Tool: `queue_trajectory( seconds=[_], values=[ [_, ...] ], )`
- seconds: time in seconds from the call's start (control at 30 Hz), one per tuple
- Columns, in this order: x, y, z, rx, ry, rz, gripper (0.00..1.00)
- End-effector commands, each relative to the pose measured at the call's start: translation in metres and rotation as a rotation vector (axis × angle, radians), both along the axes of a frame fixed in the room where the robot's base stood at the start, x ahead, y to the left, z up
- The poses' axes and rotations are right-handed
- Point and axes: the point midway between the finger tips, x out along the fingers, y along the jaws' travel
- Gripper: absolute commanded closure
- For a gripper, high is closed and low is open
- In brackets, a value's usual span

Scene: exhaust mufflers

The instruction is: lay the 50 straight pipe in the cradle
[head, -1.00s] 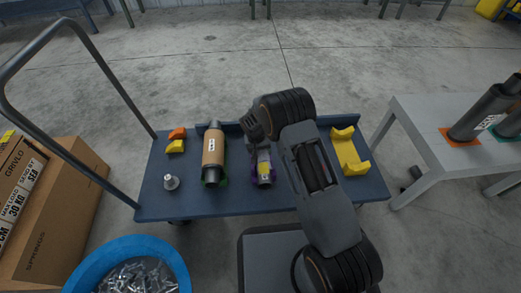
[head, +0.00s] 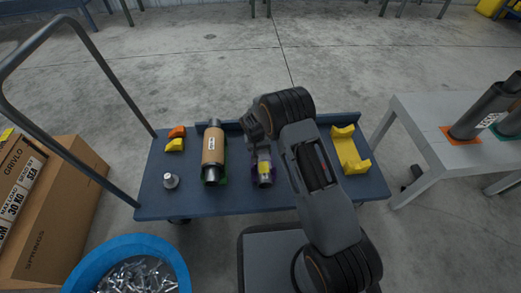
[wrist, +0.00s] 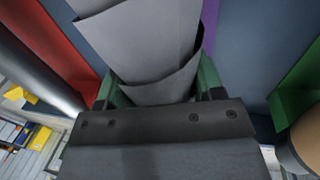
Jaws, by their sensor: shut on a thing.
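A grey pipe with a yellow label (head: 264,170) lies lengthwise on the blue cart, with purple around its near end. In the wrist view, my gripper (wrist: 158,90) is shut on a grey pipe (wrist: 145,45), its fingers on either side. A purple strip (wrist: 215,22) shows behind that pipe; I cannot tell whether they touch. In the head view my gripper (head: 255,135) is partly hidden by my own arm. A yellow piece with raised ends (head: 350,151), shaped like a cradle, sits empty at the cart's right. I cannot tell which holder is the named cradle.
A brown-wrapped muffler (head: 213,155) lies left of the pipe with green beside it. Orange and yellow blocks (head: 176,139) and a metal part (head: 170,181) are at the cart's left. A red surface (wrist: 55,45) shows left of my gripper. A grey table (head: 425,125) holds dark pipes.

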Motion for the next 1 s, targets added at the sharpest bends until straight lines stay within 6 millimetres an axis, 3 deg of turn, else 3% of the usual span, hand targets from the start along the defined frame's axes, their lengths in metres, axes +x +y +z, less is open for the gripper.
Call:
queue_trajectory(
  seconds=[0.43, 0.47, 0.77, 1.0],
  values=[
    [0.0006, 0.0002, -0.0006, 0.000, -0.002, 0.000, 0.78],
    [0.0006, 0.0002, -0.0006, 0.000, -0.002, 0.000, 0.37],
    [0.0002, 0.0001, -0.0010, 0.000, -0.001, 0.000, 0.09],
    [-0.0004, 0.0001, -0.0006, 0.000, 0.001, 0.000, 0.09]
  ],
)
